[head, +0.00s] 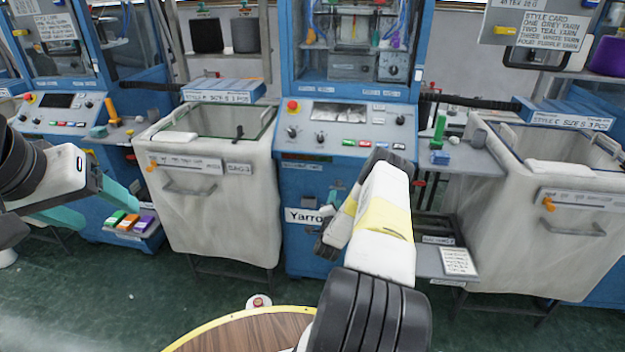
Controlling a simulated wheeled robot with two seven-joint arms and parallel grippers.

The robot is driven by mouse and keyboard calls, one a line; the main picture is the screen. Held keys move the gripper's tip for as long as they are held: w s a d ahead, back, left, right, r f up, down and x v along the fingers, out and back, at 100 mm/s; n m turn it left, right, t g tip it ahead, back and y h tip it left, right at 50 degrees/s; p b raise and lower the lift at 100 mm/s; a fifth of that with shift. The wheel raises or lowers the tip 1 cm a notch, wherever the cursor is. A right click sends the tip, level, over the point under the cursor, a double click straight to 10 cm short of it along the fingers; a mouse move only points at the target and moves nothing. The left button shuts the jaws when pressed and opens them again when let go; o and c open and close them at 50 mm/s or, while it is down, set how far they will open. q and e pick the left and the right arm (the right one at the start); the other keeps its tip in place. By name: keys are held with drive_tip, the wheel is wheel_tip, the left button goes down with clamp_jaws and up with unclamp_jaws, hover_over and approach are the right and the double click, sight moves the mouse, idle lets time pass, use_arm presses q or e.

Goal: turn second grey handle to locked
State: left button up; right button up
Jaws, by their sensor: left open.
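Two grey bar handles show on the fronts of the fabric bins: one on the left bin (190,188) and one on the right bin (573,229). I cannot tell which grey handle is the second, nor whether any is locked. My left gripper (92,205) is at the left edge, its teal fingers spread and empty, in front of the left machine and apart from the handles. My right arm (385,220) rises in front of the middle blue machine. Its gripper (334,192) is mostly hidden behind the arm, with only a little teal showing.
The middle machine's control panel (345,128) has a red button and dark knobs. A round wooden table (245,335) with a yellow rim stands at the front. Coloured blocks (130,223) lie on a low tray at left. Green floor is open before the left bin.

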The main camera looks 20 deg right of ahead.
sight(338, 185)
drive_tip(key=x, duration=0.7)
drive_tip(key=shift+w+d, duration=0.2)
drive_tip(key=shift+d, duration=0.1)
